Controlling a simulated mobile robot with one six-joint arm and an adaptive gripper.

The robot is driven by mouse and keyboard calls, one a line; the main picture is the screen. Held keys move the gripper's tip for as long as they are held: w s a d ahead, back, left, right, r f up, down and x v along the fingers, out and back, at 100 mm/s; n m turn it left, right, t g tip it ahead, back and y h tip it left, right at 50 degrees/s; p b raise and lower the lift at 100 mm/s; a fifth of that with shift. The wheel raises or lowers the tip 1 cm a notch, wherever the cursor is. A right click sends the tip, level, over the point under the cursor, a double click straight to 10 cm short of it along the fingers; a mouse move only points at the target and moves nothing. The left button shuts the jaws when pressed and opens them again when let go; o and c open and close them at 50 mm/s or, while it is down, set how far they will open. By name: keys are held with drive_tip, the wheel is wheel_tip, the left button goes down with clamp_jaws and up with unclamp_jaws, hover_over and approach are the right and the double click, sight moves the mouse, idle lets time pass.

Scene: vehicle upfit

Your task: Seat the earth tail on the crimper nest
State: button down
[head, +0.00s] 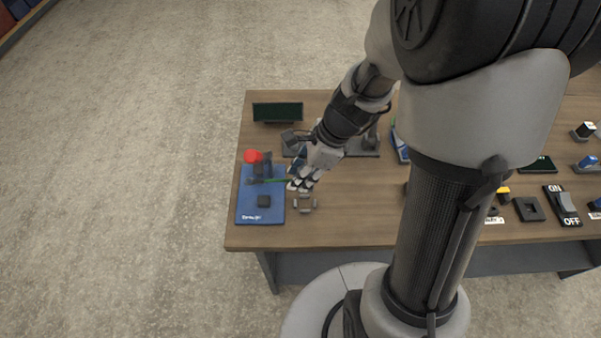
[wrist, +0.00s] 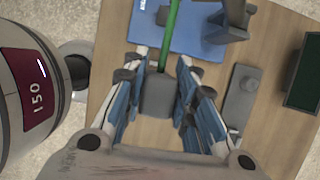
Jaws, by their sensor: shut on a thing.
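The earth tail shows as a thin green length (head: 277,181) reaching left from my gripper (head: 302,184) over the blue mat. In the wrist view the green tail (wrist: 170,35) runs up from between the fingers of my gripper (wrist: 161,62), which is shut on it. A grey block (wrist: 158,96) shows at the tail's near end, between the blue finger pads. The crimper (head: 263,168), dark with a red ball on top, stands on the mat; part of it shows in the wrist view (wrist: 228,24). I cannot tell whether the tail touches its nest.
A small grey stand (head: 304,204) is right of the mat. A dark green panel (head: 278,112) stands behind. Switches and fittings sit at the table's right side.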

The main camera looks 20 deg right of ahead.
drive_tip(key=shift+f, duration=0.1)
drive_tip(key=shift+f+b, duration=1.5)
drive_tip(key=shift+f, duration=0.4)
drive_tip(key=shift+f+b, duration=1.5)
drive_tip(key=shift+f, duration=1)
idle(3.4)
